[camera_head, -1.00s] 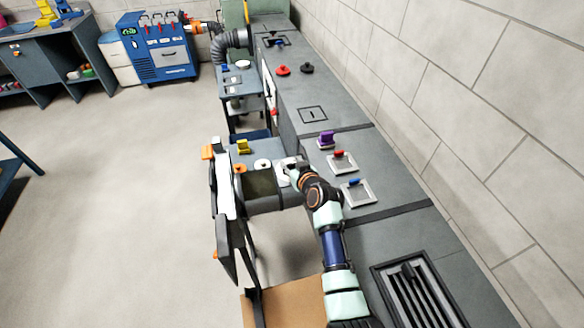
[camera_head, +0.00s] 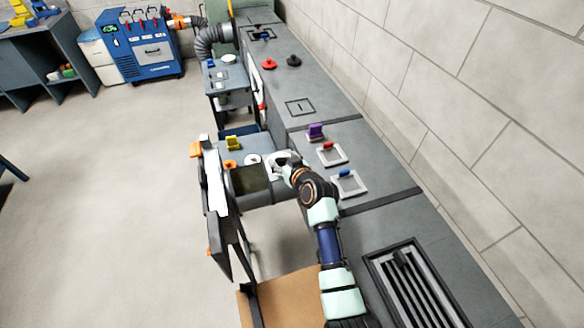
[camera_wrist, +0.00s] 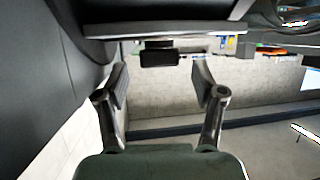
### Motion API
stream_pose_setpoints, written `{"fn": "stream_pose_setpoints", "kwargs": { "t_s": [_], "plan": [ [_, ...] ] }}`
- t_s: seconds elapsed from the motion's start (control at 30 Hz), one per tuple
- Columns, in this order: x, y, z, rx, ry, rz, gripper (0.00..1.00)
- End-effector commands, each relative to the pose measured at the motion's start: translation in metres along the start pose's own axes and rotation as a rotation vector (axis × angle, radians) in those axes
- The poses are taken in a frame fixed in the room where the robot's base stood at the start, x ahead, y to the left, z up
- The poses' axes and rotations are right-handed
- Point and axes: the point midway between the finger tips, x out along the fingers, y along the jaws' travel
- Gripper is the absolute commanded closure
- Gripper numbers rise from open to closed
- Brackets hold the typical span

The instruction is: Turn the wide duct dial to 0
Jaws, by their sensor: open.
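In the head view, my gripper (camera_head: 284,164) is at the right part of a grey panel beside the bench, over a pale round fitting that it partly covers. A white disc (camera_head: 252,160) lies just left of it on the same panel. In the wrist view, my gripper (camera_wrist: 160,78) is open with its two fingers apart. A small dark block (camera_wrist: 158,58) sticks out from a grey plate (camera_wrist: 160,30) and lies between the fingertips, with gaps on both sides. I cannot tell which fitting is the wide duct dial, and no dial numbers are readable.
An orange knob (camera_head: 230,164) and yellow block (camera_head: 233,143) share the panel. An upright hinged door (camera_head: 214,185) stands to its left. Purple (camera_head: 316,131), red (camera_head: 328,145) and blue (camera_head: 344,173) handles stand on the bench.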

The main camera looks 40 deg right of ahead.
Motion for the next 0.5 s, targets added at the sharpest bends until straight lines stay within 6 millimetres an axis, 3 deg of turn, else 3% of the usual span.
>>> {"fn": "stream_pose_setpoints", "kwargs": {
  "t_s": [0.3,0.5],
  "plan": [
    [-0.07,0.0,0.001,0.001,0.0,0.002,0.31],
    [-0.098,0.0,0.001,0.001,-0.001,0.002,0.31]
  ]
}}
